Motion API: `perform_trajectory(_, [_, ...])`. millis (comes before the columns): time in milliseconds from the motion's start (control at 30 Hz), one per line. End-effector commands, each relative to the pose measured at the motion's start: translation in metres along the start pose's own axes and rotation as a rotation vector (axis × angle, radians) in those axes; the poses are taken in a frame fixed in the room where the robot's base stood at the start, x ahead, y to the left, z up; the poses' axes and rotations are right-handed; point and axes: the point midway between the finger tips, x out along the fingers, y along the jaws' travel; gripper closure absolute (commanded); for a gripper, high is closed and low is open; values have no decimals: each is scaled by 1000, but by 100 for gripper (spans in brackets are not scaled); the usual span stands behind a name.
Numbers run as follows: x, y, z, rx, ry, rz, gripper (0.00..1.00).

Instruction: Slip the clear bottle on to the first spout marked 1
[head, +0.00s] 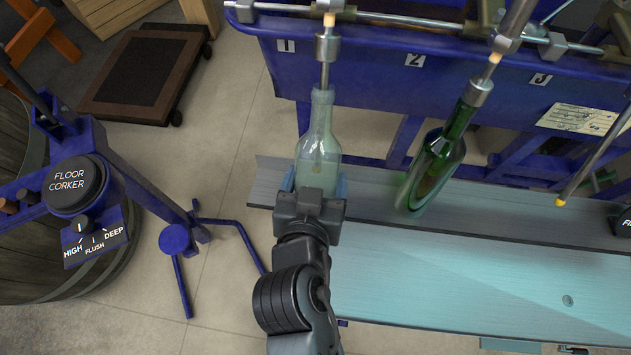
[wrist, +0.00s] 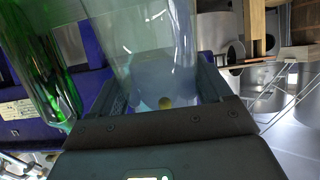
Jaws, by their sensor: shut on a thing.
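The clear bottle (head: 319,135) stands nearly upright in the head view, neck up, below the plate marked 1 (head: 286,46). My gripper (head: 314,183) is shut on its lower body, with a blue finger on each side. The first spout (head: 326,72) comes down to the bottle's mouth and appears to run into the neck. The wrist view shows the clear glass (wrist: 150,45) between my fingers (wrist: 163,98), with a yellow spot seen near its lower end. I cannot tell how far the spout reaches inside, or whether the base touches the ledge.
A green bottle (head: 437,160) hangs tilted on the spout marked 2, just right of the clear one; it shows in the wrist view (wrist: 45,75). A bare, yellow-tipped spout (head: 597,155) is farther right. The blue floor corker (head: 85,190) stands left. The pale bench (head: 450,280) is largely clear.

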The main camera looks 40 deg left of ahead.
Motion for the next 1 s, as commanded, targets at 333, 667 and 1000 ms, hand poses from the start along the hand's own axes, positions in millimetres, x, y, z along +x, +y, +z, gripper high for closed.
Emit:
perform_trajectory(333, [-1,0,-20,1,3,-1,72])
perform_trajectory(667, [-1,0,-36,0,4,0,72])
perform_trajectory(1000, [7,0,-33,1,29,0,72])
